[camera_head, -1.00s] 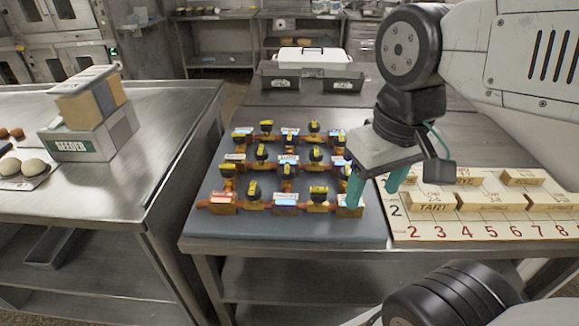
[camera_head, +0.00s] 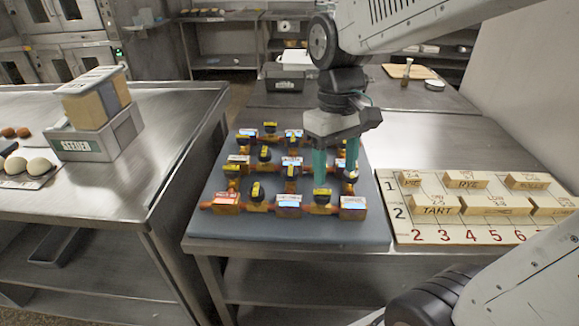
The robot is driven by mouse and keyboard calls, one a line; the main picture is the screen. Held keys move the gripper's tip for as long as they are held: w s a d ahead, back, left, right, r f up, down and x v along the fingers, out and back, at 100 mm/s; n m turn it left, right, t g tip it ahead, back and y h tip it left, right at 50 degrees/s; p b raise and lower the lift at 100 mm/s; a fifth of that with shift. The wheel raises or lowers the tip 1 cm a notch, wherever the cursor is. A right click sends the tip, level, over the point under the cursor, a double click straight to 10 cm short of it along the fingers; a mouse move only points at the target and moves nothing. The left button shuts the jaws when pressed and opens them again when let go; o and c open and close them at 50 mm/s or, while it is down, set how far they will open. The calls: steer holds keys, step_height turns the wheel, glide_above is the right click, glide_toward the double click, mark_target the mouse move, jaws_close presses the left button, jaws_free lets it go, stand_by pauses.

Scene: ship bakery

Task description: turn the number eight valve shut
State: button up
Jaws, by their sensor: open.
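A pipe board of orange-brown pipes, tagged blocks and several black valves with yellow tops lies on a grey mat (camera_head: 290,232). The valve numbers are too small to read, so I cannot tell which is number eight. My gripper (camera_head: 334,178) points down over the right side of the pipe board, with its two teal fingers apart. A valve at the front right (camera_head: 321,197) is just below the left finger. Another valve at the right edge (camera_head: 350,174) is beside the right finger. I cannot tell whether the fingers touch either one. The gripper hides part of the right-hand pipes.
A numbered board (camera_head: 408,236) with wooden name blocks, such as the TART block (camera_head: 433,204), lies to the right. A grey seeder box (camera_head: 95,135) stands on the left table. A dark bin (camera_head: 287,80) is at the back. The steel table behind is largely clear.

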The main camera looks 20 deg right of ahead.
mark_target(289, 167)
steer(key=w+f+n, duration=0.1)
steer(key=w+n, duration=0.1)
steer(key=w, duration=0.2)
steer(key=w+a+f+n+g, duration=0.1)
steer(key=w+f+n, duration=0.1)
steer(key=w, duration=0.3)
steer(key=w+f+n, duration=0.2)
steer(key=w+n, duration=0.1)
steer(key=w, duration=0.2)
steer(key=shift+w+a+n, duration=0.25)
steer(key=shift+n, duration=0.05)
steer(key=w+n, duration=0.2)
steer(key=w, duration=0.1)
steer(key=shift+a+r+n+y, duration=0.15)
steer(key=shift+r+n+y, duration=0.15)
steer(key=shift+r+n, duration=0.1)
steer(key=shift+f+n, duration=0.15)
steer(key=shift+n, duration=0.75)
steer(key=x, duration=0.7)
steer(key=shift+w+f, duration=0.1)
steer(key=shift+f, duration=0.1)
steer(key=c, duration=0.9)
